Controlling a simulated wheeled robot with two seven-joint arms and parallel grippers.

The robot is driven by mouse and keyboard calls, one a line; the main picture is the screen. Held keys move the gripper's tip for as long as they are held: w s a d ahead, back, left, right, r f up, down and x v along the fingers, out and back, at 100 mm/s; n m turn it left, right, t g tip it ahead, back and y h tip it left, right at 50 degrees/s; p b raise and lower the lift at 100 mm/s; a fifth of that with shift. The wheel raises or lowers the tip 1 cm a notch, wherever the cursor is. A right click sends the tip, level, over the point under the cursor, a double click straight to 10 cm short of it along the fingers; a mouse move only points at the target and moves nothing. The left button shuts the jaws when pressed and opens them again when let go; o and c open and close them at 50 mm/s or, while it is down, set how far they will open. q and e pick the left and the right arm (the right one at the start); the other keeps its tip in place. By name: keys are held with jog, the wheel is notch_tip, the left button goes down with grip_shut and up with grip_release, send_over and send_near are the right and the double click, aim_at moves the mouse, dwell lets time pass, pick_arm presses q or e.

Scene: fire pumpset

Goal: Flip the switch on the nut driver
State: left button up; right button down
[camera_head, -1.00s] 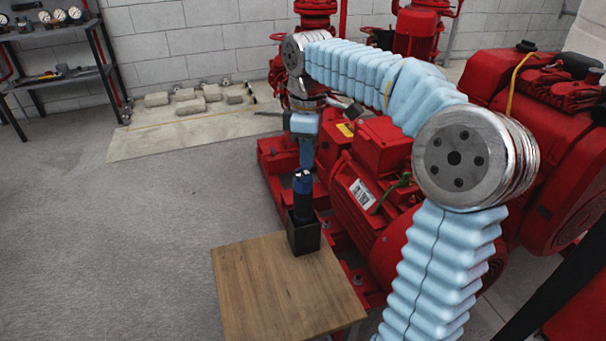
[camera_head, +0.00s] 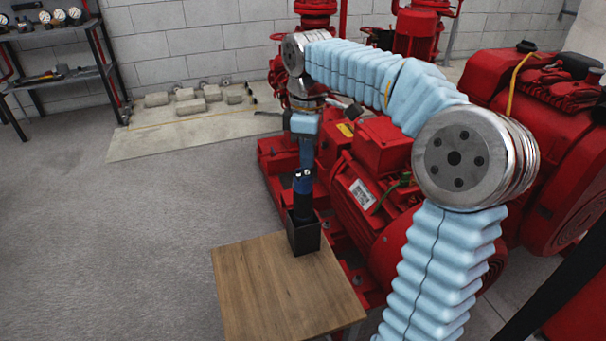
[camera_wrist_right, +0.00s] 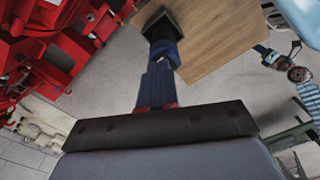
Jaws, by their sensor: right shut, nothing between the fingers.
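The nut driver (camera_head: 302,205) is a dark blue and black tool. It stands upright in a black square holder (camera_head: 304,238) on a small wooden table (camera_head: 270,290). My right gripper (camera_head: 306,160) points down right at the top of the nut driver, its fingers closed together and empty. In the right wrist view the closed blue fingers (camera_wrist_right: 158,88) overlap the near end of the nut driver (camera_wrist_right: 163,50); I cannot tell whether they touch it. The switch itself is too small or hidden to make out. My left gripper does not show in the head view.
The red pumpset (camera_head: 380,215) stands close beside the table, behind and right of my right gripper. A shelf (camera_head: 55,80) with gauges is at the far left. Several grey blocks (camera_head: 190,105) lie on a pale slab by the wall. The floor left of the table is clear.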

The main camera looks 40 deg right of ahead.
aim_at(307, 172)
jog(key=shift+f+b, duration=0.5)
jog(key=shift+f, duration=0.25)
dwell(0.3)
jog(key=shift+r, duration=0.1)
notch_tip(307, 172, up, 5)
jog(key=p, duration=0.5)
jog(key=shift+r+p, duration=0.3)
jog(key=shift+r, duration=0.6)
